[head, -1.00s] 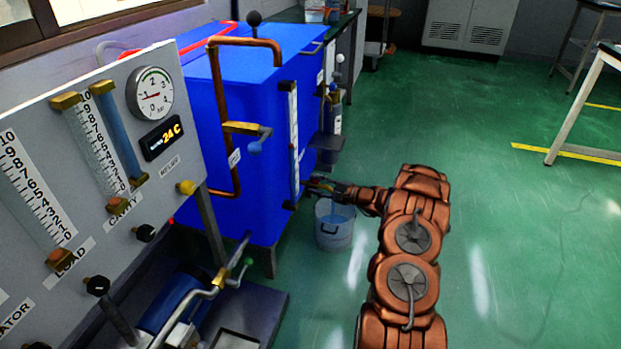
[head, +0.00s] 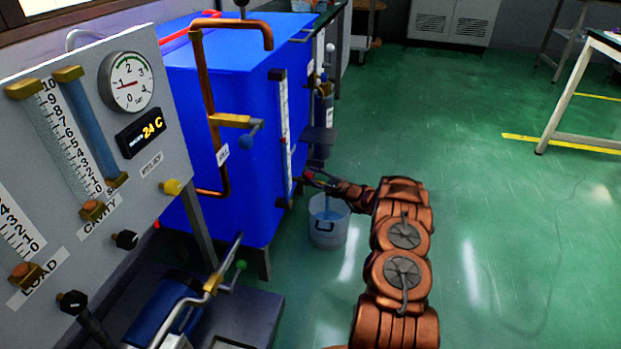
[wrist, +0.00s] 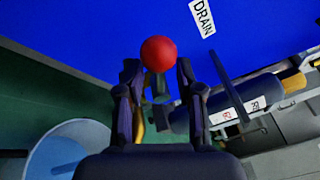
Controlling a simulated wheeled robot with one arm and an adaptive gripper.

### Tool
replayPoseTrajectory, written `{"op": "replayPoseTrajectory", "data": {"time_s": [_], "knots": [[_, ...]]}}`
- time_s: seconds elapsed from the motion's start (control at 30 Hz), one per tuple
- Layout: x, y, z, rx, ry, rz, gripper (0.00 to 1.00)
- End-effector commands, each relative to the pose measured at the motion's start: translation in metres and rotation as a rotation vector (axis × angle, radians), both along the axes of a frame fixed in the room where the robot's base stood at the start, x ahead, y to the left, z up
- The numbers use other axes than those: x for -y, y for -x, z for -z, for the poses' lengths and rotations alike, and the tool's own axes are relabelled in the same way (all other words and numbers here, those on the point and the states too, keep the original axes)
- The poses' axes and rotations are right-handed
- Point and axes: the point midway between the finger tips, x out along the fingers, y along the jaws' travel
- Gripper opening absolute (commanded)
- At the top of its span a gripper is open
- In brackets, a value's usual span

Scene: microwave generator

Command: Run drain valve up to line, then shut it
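The red ball knob (wrist: 158,54) of the drain valve shows in the wrist view below a white DRAIN label (wrist: 202,17) on the blue tank (wrist: 110,25). My gripper (wrist: 158,72) is open, with one finger on each side of the knob and small gaps visible. In the head view my gripper (head: 324,183) is at the tank's lower right edge, above the bucket; it partly hides the valve. The grey bucket (head: 328,232) stands on the floor there, with a pale blue streak inside.
A gauge panel (head: 100,160) stands at the left, with a blue pump (head: 165,310) below it. A copper pipe (head: 205,100) runs along the tank front.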

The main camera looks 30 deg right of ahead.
Motion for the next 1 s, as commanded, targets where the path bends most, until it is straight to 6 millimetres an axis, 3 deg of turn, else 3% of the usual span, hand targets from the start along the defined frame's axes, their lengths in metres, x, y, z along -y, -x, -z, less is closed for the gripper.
{"op": "replayPoseTrajectory", "data": {"time_s": [0.2,0.5,0.83,1.0], "knots": [[-0.0042,-0.0119,0.0008,-0.001,-0.002,0.001,0.36],[-0.0050,-0.0133,0.0001,-0.001,-0.002,0.001,0.35],[-0.0051,-0.0133,0.0001,-0.001,-0.002,0.001,0.01],[-0.0054,-0.0133,0.0000,-0.001,-0.002,-0.001,0.00]]}}
